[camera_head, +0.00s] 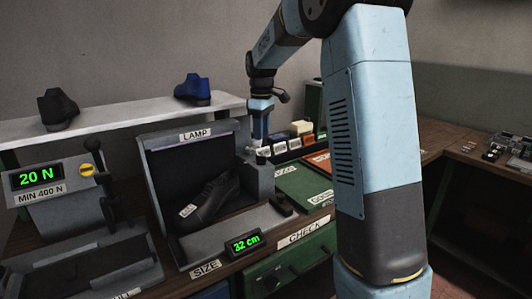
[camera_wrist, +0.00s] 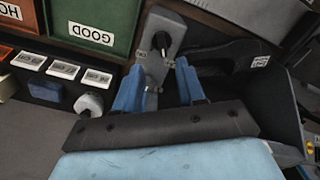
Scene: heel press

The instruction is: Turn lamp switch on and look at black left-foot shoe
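The lamp box (camera_head: 186,138) stands open on the bench with a black shoe (camera_head: 212,200) inside, bearing a white label. The shoe also shows in the wrist view (camera_wrist: 234,54). Its left or right foot marking is too small to read. My gripper (camera_head: 260,146) hangs at the box's right rear side. In the wrist view my gripper (camera_wrist: 160,78) has its two blue fingers apart over the box's grey side part. A small grey piece (camera_wrist: 152,88), perhaps the lamp switch, shows between the fingers; contact cannot be told. A black knob (camera_wrist: 161,41) sits beyond the fingertips. The box interior is dark.
A press reading 20 N (camera_head: 38,177) stands left, and a 32 cm display (camera_head: 244,244) sits in front. A black shoe (camera_head: 58,108) and a blue shoe (camera_head: 193,88) stand on the shelf. A green GOOD tray (camera_wrist: 96,22) and a white knob (camera_wrist: 88,105) lie near my gripper.

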